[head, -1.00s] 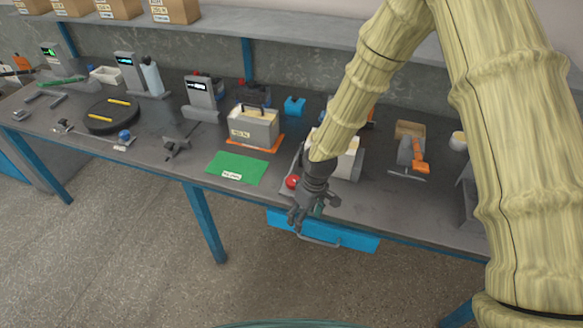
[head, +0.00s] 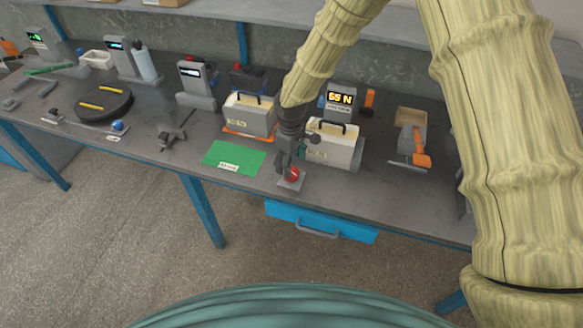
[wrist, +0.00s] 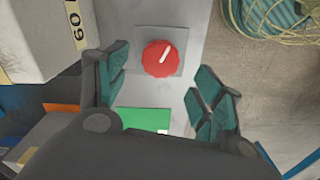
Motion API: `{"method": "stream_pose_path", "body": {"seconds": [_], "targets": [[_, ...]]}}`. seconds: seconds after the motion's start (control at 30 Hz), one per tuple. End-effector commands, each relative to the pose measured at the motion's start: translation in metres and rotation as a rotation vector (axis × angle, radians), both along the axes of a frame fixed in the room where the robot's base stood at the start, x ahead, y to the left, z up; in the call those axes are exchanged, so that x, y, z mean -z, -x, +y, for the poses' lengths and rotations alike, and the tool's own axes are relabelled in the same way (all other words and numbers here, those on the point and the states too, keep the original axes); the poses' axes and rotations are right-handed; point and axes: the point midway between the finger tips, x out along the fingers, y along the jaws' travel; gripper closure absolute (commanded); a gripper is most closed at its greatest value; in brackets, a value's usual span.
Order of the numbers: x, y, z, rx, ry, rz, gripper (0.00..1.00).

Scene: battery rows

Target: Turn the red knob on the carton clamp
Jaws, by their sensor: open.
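The red knob (head: 293,175) sits on a small grey plate at the front of the carton clamp. In the wrist view the knob (wrist: 158,60) is round, with a white pointer line slanting up and slightly right. The clamp's carton (head: 332,148) is pale, with a black handle, below a display (head: 340,98) reading 55 N. My gripper (head: 287,168) is at the knob, partly covering it in the head view. In the wrist view my gripper (wrist: 158,80) is open, with one teal-padded finger on each side of the knob and visible gaps. Contact does not show.
A green mat (head: 234,157) lies left of the knob. Another carton (head: 248,117) stands behind it on an orange base. A blue drawer (head: 320,222) hangs under the table's front edge. An orange-handled tool (head: 420,160) lies to the right.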

Motion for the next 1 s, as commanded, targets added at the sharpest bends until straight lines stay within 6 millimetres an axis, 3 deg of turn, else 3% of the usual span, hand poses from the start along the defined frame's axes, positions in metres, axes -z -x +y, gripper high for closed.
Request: {"method": "stream_pose_path", "body": {"seconds": [0.4,0.83,1.0], "targets": [[0.04,0.0,-0.002,0.003,-0.001,0.001,0.33],[0.047,0.0,-0.002,0.003,0.0,0.0,0.33],[0.046,0.0,-0.002,0.003,0.0,0.0,0.62]]}}
